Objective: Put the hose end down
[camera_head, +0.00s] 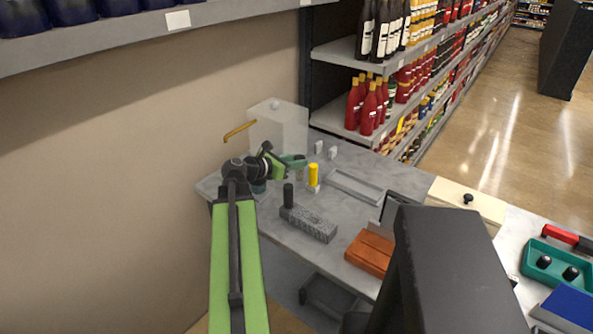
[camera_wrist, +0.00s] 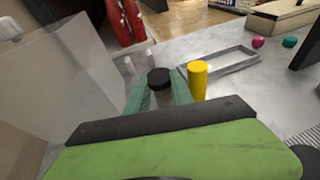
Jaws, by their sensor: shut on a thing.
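My gripper (camera_head: 297,162) has green fingers and reaches over the grey table from the left. In the wrist view the fingers (camera_wrist: 160,92) are shut on a small piece with a round black top (camera_wrist: 159,79), which appears to be the hose end. Its lower part is mostly hidden by the fingers and wrist, and I cannot tell whether it touches the table. A yellow cylinder (camera_head: 313,175) stands just right of the fingers; it also shows in the wrist view (camera_wrist: 197,80). No hose length is clearly visible.
A translucent box (camera_head: 278,128) stands behind my gripper, near the wall. A grey block (camera_head: 308,222) with a black post (camera_head: 288,195) lies in front. A shallow grey tray (camera_head: 354,187) is to the right, and an orange-brown block (camera_head: 370,252) nearer. Small white pegs (camera_head: 332,152) stand behind.

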